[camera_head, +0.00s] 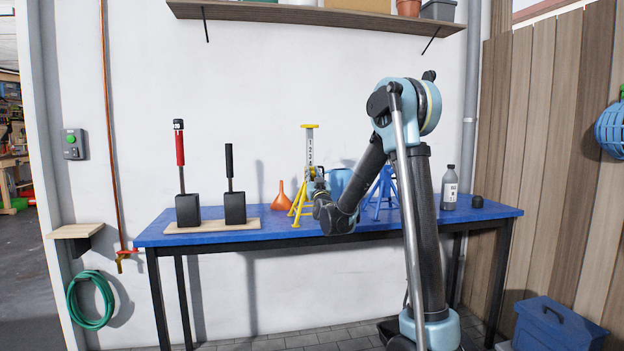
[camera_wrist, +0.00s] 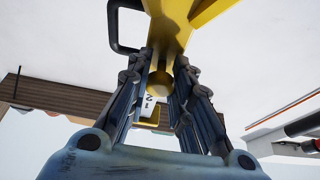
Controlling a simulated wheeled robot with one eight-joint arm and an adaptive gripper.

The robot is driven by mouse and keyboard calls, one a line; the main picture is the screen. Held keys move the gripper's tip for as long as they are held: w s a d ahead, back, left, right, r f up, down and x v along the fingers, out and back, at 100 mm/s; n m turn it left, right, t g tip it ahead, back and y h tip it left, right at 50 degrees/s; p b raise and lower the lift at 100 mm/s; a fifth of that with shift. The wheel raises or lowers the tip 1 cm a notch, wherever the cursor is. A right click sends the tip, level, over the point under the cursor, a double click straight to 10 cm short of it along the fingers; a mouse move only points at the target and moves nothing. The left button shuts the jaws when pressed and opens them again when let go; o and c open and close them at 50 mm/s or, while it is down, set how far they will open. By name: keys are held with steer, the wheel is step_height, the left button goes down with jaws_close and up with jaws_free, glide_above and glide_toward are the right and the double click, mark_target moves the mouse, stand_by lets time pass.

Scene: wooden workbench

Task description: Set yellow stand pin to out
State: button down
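The yellow stand (camera_head: 298,205) stands upright on the blue workbench, with a numbered pale post and a yellow top plate. My gripper (camera_head: 317,185) is at the stand's collar, partly covering it. In the wrist view the yellow stand's body (camera_wrist: 178,28) fills the top middle, and a black loop handle (camera_wrist: 113,28) sticks out to its left. My gripper's fingers (camera_wrist: 164,66) are apart, on either side of a round yellow part (camera_wrist: 160,83) of the stand. Whether they touch it cannot be told. The pin itself cannot be made out clearly.
A blue stand (camera_head: 383,190) and a grey bottle (camera_head: 449,188) are to the right on the workbench (camera_head: 225,237). An orange funnel (camera_head: 282,198) is just left of the yellow stand. Two upright levers on black blocks (camera_head: 187,210) stand further left. A shelf (camera_head: 300,15) hangs above.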

steer(key=shift+s+d, duration=0.3)
steer(key=shift+s, duration=0.7)
steer(key=shift+s+d, duration=0.25)
steer(key=shift+s, duration=0.7)
steer(key=c, duration=1.4)
jaws_free()
steer(key=v, duration=1.2)
steer(key=shift+w+f, duration=0.1)
